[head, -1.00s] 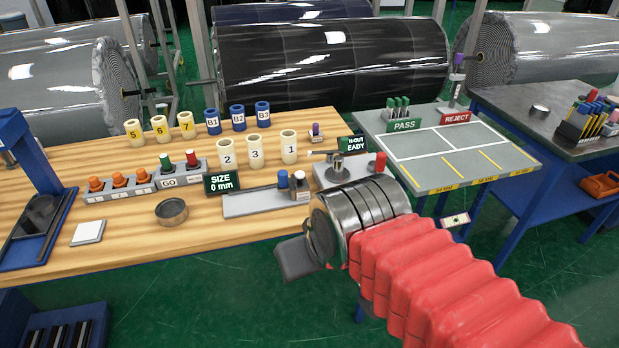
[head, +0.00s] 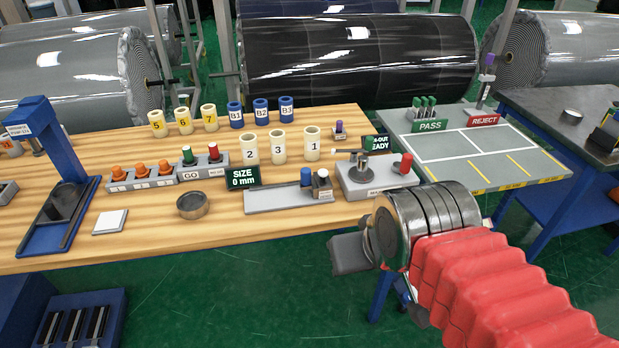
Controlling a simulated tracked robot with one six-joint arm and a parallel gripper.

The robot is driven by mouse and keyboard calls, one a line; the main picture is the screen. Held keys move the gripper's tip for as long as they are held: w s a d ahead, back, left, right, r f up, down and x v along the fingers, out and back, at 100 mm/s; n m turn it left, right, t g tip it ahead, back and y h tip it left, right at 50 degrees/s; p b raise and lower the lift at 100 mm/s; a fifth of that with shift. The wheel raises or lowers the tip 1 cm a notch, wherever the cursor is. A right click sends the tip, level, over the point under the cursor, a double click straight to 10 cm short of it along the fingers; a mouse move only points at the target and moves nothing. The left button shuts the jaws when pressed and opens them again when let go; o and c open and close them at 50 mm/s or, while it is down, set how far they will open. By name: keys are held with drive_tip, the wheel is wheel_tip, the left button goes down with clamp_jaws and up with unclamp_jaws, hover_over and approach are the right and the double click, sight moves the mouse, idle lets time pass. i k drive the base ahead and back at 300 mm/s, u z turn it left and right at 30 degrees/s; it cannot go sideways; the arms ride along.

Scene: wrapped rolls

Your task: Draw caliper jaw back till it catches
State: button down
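The caliper (head: 270,202) is a flat grey rail lying on the wooden bench in the head view. At its right end stand a blue knobbed piece (head: 306,178) and a grey piece with a pale, dark-topped knob (head: 322,185), close together. I cannot tell which of them is the moving jaw. A dark display (head: 242,178) behind the rail reads "SIZE 0 mm". My gripper (head: 350,253) is in front of the bench edge, below and right of the caliper and apart from it. Its fingers point left and I cannot see whether they are open.
Cream and blue numbered rolls (head: 278,147) stand behind the caliper. A grey block with a red button (head: 402,164) is to its right. A round tin (head: 192,205), a white pad (head: 110,222) and a button row (head: 155,175) are left. Bare wood lies before the rail.

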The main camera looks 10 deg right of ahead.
sight(307, 181)
drive_tip(key=u, duration=0.05)
drive_tip(key=i, duration=1)
drive_tip(key=u, duration=1.05)
drive_tip(key=k, duration=0.55)
drive_tip(key=u, duration=0.1)
drive_tip(key=i, duration=0.25)
drive_tip(key=z, duration=0.05)
